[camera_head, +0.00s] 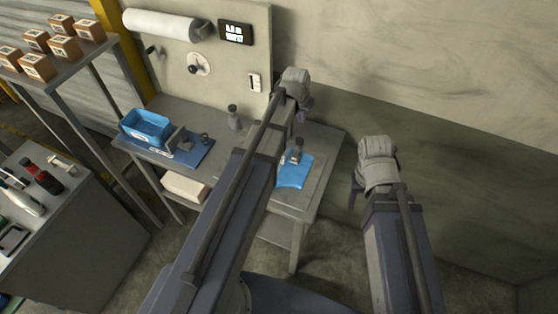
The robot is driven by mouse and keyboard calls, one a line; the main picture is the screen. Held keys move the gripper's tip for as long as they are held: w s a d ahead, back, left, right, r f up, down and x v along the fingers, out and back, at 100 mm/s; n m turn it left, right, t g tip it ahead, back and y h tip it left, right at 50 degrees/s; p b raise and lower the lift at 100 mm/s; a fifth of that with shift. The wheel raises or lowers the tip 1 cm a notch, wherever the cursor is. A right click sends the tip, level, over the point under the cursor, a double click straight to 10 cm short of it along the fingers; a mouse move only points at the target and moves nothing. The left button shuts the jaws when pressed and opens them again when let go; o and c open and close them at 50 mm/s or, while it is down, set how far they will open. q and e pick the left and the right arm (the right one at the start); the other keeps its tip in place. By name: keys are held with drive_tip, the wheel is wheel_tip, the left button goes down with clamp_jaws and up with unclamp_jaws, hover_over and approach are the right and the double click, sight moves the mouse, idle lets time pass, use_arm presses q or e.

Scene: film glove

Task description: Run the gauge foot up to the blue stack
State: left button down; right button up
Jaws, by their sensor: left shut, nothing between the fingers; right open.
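A blue stack (295,172) lies flat on the right part of the grey bench, partly hidden by my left arm. A small grey and brown upright device (297,151), possibly the gauge, stands at its back edge; its foot is too small to make out. My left gripper (298,104) is above and behind the stack, shut and empty, its fingers mostly hidden by its own arm. My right gripper (357,190) is open and empty, to the right of the bench and apart from the stack.
A blue bin (146,127) and a metal fixture on a blue mat (190,153) occupy the bench's left part. A shelf with several boxes (64,48) and a tool table (85,225) are left.

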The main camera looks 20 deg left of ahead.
use_arm(q)
wheel_tip(320, 180, up, 5)
drive_tip(key=p, duration=0.4)
drive_tip(key=shift+f, duration=0.1)
idle(0.4)
drive_tip(key=s+d+f+m+g+b, duration=0.1)
drive_tip(key=s+d+f+b, duration=0.3)
drive_tip(key=s, duration=0.4)
drive_tip(key=s+d+f+m+g+y+b, duration=0.1)
drive_tip(key=s+d+f+g+b, duration=0.1)
drive_tip(key=s+d+f+b, duration=0.3)
drive_tip(key=s+d+f+m+g+b, duration=0.1)
drive_tip(key=s+d+f+b, duration=0.3)
drive_tip(key=s+f+b, duration=0.3)
drive_tip(key=shift+s+d+f+y, duration=0.1)
drive_tip(key=shift+s+f, duration=0.15)
drive_tip(key=shift+s, duration=0.45)
drive_tip(key=shift+s+d+f+y, duration=0.1)
drive_tip(key=shift+s+f, duration=0.2)
drive_tip(key=shift+s, duration=0.4)
drive_tip(key=shift+s+d+f+y, duration=0.1)
drive_tip(key=shift+s+f, duration=0.15)
drive_tip(key=shift+s, duration=0.45)
